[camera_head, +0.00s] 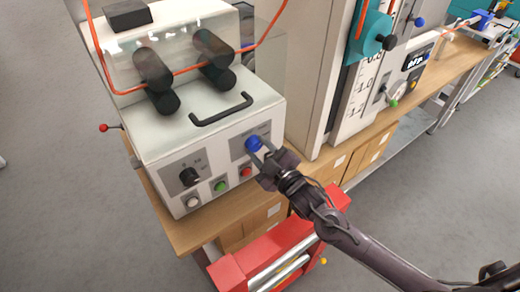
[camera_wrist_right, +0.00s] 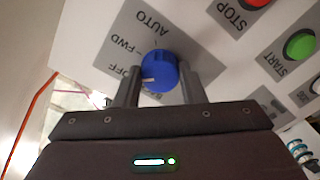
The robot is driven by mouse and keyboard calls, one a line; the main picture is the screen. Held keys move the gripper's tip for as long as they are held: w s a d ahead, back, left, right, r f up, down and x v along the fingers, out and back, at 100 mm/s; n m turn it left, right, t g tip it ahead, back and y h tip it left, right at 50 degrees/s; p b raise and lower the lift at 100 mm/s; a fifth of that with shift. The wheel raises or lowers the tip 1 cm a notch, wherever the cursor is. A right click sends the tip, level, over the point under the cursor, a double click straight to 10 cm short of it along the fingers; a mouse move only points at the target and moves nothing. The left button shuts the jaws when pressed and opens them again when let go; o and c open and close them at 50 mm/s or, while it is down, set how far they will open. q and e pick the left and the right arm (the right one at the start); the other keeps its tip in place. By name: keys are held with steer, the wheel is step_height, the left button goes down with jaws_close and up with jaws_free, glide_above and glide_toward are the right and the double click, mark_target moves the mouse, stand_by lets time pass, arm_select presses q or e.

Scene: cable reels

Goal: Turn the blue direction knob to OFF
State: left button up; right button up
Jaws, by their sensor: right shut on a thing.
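The blue direction knob (camera_head: 254,143) sits on a grey label plate on the front of the white machine. In the right wrist view the knob (camera_wrist_right: 159,71) lies between the two fingers of my right gripper (camera_wrist_right: 160,84). My right gripper also shows at the knob in the head view (camera_head: 262,156), shut on it. The labels AUTO, FWD and OFF are readable around the knob; one more label is partly hidden by a finger. A short white mark on the knob points left, roughly toward the OFF label; exact alignment is hard to tell. My left gripper is not in view.
A red button (camera_head: 246,171), a green button (camera_head: 220,186) and a black knob (camera_head: 189,177) are on the same panel. A black handle (camera_head: 222,109) stands above it. A red frame with metal rollers (camera_head: 278,272) is below the wooden bench (camera_head: 180,228).

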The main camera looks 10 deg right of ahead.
steer(key=shift+n, duration=0.4)
steer(key=o, duration=1)
steer(key=shift+s+d+f, duration=0.1)
steer(key=shift+s, duration=0.2)
steer(key=b+v, duration=0.2)
steer(key=v, duration=0.5)
